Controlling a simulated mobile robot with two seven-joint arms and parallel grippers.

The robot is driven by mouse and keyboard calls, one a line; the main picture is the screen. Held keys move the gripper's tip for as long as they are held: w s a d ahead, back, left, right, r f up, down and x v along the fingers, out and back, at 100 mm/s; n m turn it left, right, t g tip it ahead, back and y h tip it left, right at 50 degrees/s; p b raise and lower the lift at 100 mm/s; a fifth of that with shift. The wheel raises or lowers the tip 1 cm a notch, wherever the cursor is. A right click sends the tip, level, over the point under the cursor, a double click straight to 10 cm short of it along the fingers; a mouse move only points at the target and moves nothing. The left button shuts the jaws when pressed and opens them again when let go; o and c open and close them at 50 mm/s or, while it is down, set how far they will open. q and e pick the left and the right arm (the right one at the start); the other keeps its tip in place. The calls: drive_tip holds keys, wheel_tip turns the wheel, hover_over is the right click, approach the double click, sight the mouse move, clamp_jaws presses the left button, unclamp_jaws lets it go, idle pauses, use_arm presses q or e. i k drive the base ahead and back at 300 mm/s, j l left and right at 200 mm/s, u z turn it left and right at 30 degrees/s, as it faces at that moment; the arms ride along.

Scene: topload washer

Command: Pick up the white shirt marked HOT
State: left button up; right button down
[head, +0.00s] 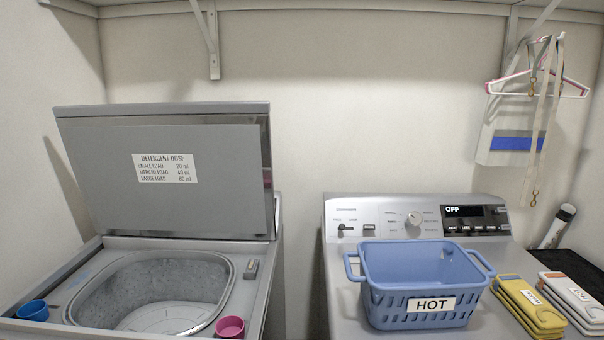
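A folded white garment (574,309) with an orange-edged top lies at the far right, on or beside the right machine's top. It carries a small slanted label that seems to read HOT. A folded yellow garment (528,310) with its own small label, too small to read surely, lies just left of it. A blue basket (425,275) labelled HOT stands left of both garments and looks empty. Neither of my grippers is in view.
The left washer's lid (165,215) stands open, showing the tub (150,285). A blue cup (33,310) and a pink cup (230,327) sit at its front. Hangers and a strap (540,110) hang at the right wall. A white tube (556,227) stands behind the garments.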

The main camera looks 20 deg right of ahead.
sight(583, 311)
drive_tip(key=z, duration=2.15)
drive_tip(key=i+l, duration=0.5)
drive_tip(key=l+z, duration=0.05)
drive_tip(key=l, duration=0.05)
